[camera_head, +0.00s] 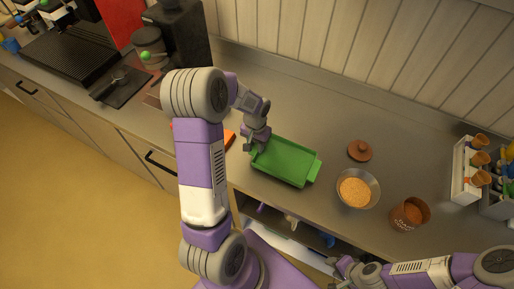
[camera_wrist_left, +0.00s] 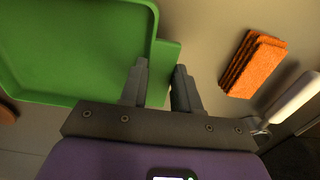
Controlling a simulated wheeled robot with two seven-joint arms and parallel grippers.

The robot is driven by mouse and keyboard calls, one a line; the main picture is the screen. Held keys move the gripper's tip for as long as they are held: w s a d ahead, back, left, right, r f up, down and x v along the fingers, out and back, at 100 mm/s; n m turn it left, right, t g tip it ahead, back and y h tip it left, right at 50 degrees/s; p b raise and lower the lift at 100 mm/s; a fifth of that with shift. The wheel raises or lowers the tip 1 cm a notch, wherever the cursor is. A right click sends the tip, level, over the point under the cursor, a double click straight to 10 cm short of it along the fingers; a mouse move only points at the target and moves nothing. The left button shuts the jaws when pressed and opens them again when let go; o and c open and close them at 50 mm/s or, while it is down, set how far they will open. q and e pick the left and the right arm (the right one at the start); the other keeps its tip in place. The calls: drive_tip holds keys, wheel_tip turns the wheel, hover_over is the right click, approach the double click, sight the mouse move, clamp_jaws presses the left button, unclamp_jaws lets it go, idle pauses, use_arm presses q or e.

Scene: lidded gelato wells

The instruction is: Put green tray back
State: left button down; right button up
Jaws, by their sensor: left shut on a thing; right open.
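The green tray (camera_head: 288,162) is on or just above the steel counter, and I cannot tell whether it touches it. It looks roughly level and empty. My left gripper (camera_head: 256,145) is at the tray's left end. In the left wrist view the left gripper's fingers (camera_wrist_left: 160,85) are shut on the end tab of the green tray (camera_wrist_left: 85,45). Their tips partly hide the tab. My right gripper (camera_head: 345,268) is open and empty, low in the head view in front of the counter edge, away from the tray.
A bowl of orange grains (camera_head: 355,190), a brown lid (camera_head: 360,150) and a brown pot (camera_head: 410,213) stand right of the tray. Orange sponges (camera_wrist_left: 255,63) lie near the left gripper. A cone rack (camera_head: 466,172) is far right. The counter behind the tray is clear.

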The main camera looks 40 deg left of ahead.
use_arm(q)
drive_tip(key=shift+f, duration=1.1)
drive_tip(key=c, duration=0.8)
unclamp_jaws()
drive_tip(key=shift+f, duration=0.1)
wheel_tip(320, 180, up, 12)
drive_tip(key=p, duration=0.1)
drive_tip(key=shift+s, duration=0.15)
